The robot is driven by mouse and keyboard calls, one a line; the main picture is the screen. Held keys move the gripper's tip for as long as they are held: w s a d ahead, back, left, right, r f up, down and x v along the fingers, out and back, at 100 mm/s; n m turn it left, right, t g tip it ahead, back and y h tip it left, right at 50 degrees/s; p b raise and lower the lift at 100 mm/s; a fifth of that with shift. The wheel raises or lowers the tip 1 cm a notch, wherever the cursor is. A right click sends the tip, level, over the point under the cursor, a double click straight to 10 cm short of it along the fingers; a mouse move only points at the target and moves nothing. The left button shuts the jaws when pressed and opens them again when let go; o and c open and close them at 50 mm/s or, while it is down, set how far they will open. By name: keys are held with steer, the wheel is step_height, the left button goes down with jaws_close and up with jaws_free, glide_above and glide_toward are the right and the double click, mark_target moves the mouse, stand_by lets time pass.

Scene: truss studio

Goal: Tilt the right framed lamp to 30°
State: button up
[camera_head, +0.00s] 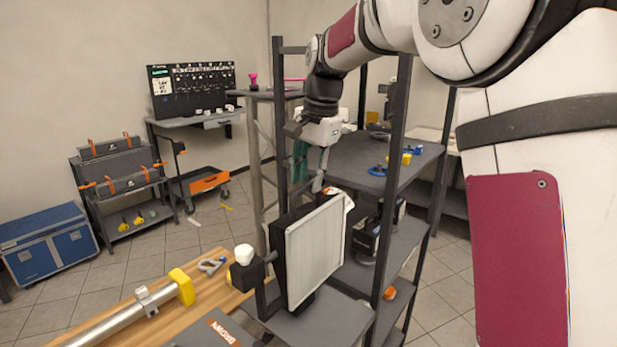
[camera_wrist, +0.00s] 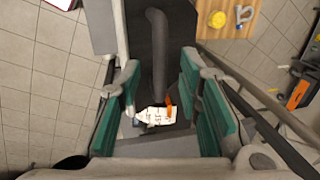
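The framed lamp (camera_head: 316,252) is a pale panel in a black housing, standing near upright on the grey shelf unit. A black box with a white knob (camera_head: 243,255) sits at its left side. In the wrist view, its black housing (camera_wrist: 178,25) carries a dark bar-like handle (camera_wrist: 157,55). A white tag with an orange strip (camera_wrist: 157,115) is by the handle's end; the tag also shows in the head view (camera_head: 348,203). My gripper (camera_head: 310,174) is above the lamp's top. Its teal-padded fingers (camera_wrist: 161,100) are open on either side of the handle and tag. Contact cannot be told.
Dark shelf posts (camera_head: 393,170) stand close around my arm and the lamp. A wooden bench (camera_head: 150,310) with a metal tube (camera_head: 125,318) and a yellow piece (camera_head: 182,286) is at front left. Small blue and yellow items (camera_head: 392,160) lie on the upper shelf.

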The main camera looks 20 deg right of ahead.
steer(key=shift+w+f, duration=0.1)
steer(key=shift+f, duration=0.45)
jaws_close()
